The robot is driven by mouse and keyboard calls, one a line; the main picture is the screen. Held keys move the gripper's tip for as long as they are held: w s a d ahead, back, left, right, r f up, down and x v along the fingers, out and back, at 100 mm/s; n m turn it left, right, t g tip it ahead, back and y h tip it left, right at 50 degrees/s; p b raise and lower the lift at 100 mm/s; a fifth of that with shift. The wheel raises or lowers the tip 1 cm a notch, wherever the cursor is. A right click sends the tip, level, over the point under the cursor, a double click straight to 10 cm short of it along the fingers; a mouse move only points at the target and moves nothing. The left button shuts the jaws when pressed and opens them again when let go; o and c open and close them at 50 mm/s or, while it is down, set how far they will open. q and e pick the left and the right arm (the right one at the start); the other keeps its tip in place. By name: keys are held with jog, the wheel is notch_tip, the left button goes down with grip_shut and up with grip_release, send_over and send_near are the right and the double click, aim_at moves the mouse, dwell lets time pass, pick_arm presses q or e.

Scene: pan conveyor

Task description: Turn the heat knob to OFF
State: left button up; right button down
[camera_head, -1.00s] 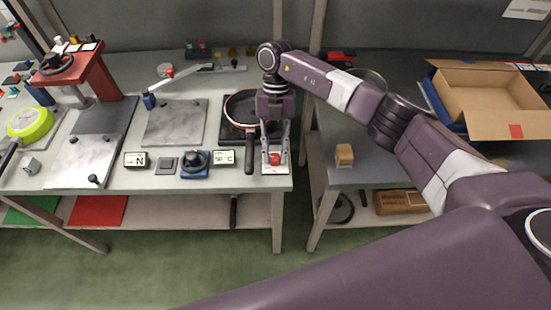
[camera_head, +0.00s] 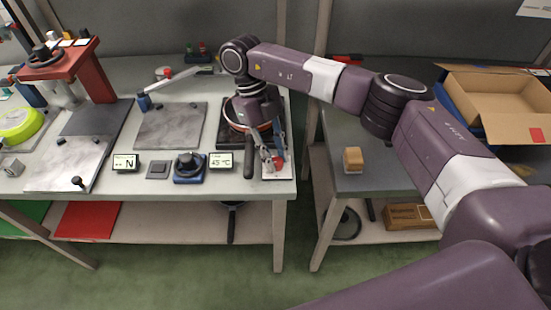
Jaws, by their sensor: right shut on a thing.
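The heat knob, a small red knob (camera_head: 278,163), sits on a white plate (camera_head: 284,173) at the front right of the left bench. My right gripper (camera_head: 273,164) reaches down over the plate, its fingers closed around the red knob and hiding much of it. The fingers and wrist look tilted and twisted over the plate. The knob's pointer and any OFF mark are too small or hidden to read. My left gripper is not in view.
A dark pan (camera_head: 235,118) stands on the burner behind, partly hidden by my wrist; its handle points to the front. A display (camera_head: 220,162) reads about 45 °C, beside a black knob on a blue base (camera_head: 189,166). A wooden block (camera_head: 352,159) sits on the right bench.

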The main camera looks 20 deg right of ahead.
jog(key=shift+n, duration=0.4)
jog(key=c, duration=1.7)
grip_release()
jog(key=shift+o, duration=0.2)
jog(key=shift+r, duration=0.1)
jog(key=v, duration=1.2)
jog(key=shift+a, duration=0.2)
jog(key=shift+s, duration=0.25)
